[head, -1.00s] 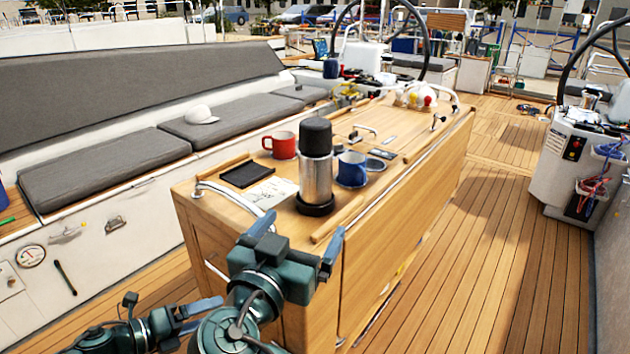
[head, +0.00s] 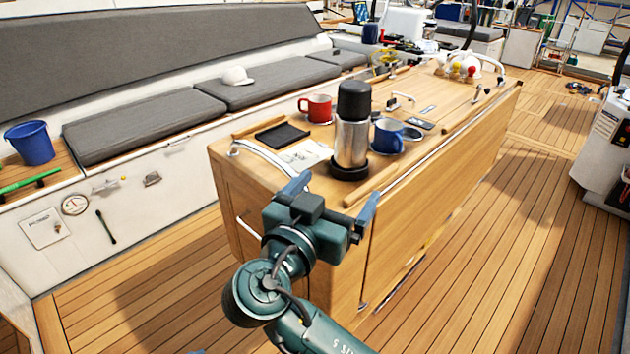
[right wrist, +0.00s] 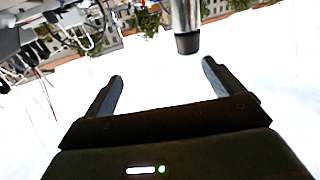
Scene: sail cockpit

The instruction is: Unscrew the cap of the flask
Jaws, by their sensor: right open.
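The flask (head: 351,142) stands upright on the front part of the wooden cockpit table (head: 300,185), with a steel body, a dark base ring and a black cap (head: 354,99) on top. My right gripper (head: 332,196) is open and empty, in front of the flask in the head view, with its blue-grey fingers apart. In the right wrist view the open fingers (right wrist: 162,72) point toward the flask (right wrist: 185,14), which appears upside down with its cap (right wrist: 187,43) apart from both fingertips. My left gripper is out of view.
A red mug (head: 316,108) stands left of the flask and a blue mug (head: 389,136) close on its right. A black tray (head: 282,134) and a white card (head: 306,155) lie to its left. A metal rail (head: 265,155) curves at the table's front left corner.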

